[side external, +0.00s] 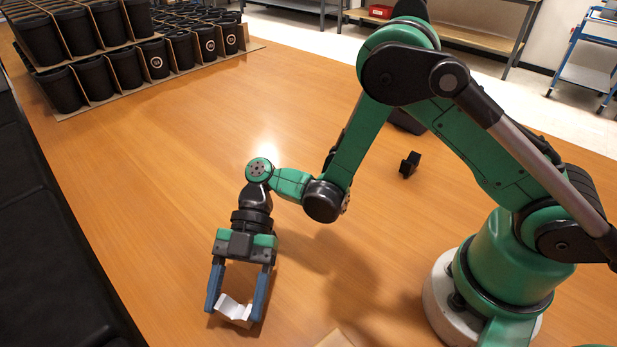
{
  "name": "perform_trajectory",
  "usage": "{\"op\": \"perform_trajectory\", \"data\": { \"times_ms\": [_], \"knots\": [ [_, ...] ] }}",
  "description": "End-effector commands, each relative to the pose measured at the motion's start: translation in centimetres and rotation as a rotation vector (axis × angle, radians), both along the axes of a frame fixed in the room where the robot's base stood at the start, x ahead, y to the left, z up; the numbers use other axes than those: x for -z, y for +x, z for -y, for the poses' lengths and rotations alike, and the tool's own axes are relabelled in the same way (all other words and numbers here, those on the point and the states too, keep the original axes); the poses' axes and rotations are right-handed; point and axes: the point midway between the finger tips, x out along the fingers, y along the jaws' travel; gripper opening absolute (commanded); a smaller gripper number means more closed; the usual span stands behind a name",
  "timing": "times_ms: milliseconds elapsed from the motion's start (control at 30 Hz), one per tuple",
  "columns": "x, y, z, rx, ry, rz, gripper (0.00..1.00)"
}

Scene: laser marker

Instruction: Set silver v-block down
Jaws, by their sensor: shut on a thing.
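The silver v-block (234,308) is at the lower left of the side external view, near the front edge of the picture. It is a small pale block with a V-shaped groove on top. My gripper (236,303) points down with its two blue-grey fingers on either side of the block, shut on it. The block is at or very close to the wooden table top (190,180); I cannot tell whether it touches the wood.
Black cups in cardboard dividers (150,55) stand at the back left. A small black part (409,164) lies right of centre. A cardboard corner (335,340) shows at the bottom edge. A black surface (45,220) runs along the left. The table's middle left is clear.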

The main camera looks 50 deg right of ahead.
Motion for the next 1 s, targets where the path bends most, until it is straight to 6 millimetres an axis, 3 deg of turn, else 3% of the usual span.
{"op": "perform_trajectory", "data": {
  "times_ms": [33,67,167,533,1000],
  "knots": [
    [0.2,0.0,0.0,0.000,0.000,0.000,0.10],
    [0.2,0.0,0.0,0.000,0.000,0.000,0.68],
    [0.2,0.0,0.0,0.000,0.000,0.000,0.95],
    [-0.2,0.0,0.0,0.000,0.000,0.000,0.95],
    [-3.3,3.6,5.4,0.009,-0.008,-0.003,0.95]
  ]
}}
